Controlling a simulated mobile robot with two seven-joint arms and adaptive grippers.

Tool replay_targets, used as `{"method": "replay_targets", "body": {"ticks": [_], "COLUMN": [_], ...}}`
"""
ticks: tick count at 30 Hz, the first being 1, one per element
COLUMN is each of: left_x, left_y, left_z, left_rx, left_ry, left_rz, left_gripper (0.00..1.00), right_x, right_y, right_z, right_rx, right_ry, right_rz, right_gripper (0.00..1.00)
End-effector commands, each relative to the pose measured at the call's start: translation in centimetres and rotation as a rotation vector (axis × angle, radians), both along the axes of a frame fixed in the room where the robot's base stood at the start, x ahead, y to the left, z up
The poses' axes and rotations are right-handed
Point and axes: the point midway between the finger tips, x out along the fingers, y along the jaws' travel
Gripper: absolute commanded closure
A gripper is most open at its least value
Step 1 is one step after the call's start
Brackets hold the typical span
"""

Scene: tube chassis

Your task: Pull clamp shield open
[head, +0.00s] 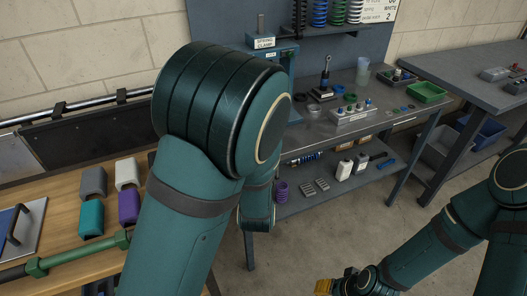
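A blue-green frame of the spring clamp station (288,62) stands on the grey bench, with a white "SPRING CLAMP" label (264,43) on top. My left arm covers most of it, so I cannot make out the shield or whether it is open. My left gripper is not visible; the big teal joint of my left arm fills the middle left. My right arm comes in from the right, and its wrist end (368,281) is low at the bottom edge, far from the clamp. A small yellow part shows beside it; the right fingers' state is unclear.
The grey bench (395,115) holds a metal block (352,114), a green bin (426,92) and small parts. Coloured springs hang above. A lower shelf holds bottles and a purple spring. A wooden table (55,215) with coloured blocks is at left. Floor at centre right is clear.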

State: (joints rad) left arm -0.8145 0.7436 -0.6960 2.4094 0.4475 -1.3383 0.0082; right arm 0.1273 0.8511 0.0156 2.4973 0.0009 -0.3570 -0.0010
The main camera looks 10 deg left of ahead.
Motion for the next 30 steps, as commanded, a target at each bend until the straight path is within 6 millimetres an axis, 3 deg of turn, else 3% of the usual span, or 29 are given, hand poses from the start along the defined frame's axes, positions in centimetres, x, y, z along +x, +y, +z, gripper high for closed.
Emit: {"method": "replay_targets", "body": {"ticks": [16,19,30], "left_x": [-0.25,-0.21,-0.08], "left_y": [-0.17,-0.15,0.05], "left_z": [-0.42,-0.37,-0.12], "left_rx": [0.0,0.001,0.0], "left_ry": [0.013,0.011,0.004], "left_rz": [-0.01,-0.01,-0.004], "left_gripper": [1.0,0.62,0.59], "right_x": [0.02,0.02,0.01], "right_y": [-0.01,-0.01,0.0], "right_z": [-0.07,-0.07,-0.05], "right_rx": [0.0,0.0,0.0], "right_ry": [0.0,0.0,0.0], "right_rz": [0.0,0.0,0.0], "right_gripper": [0.53,0.53,0.53]}}
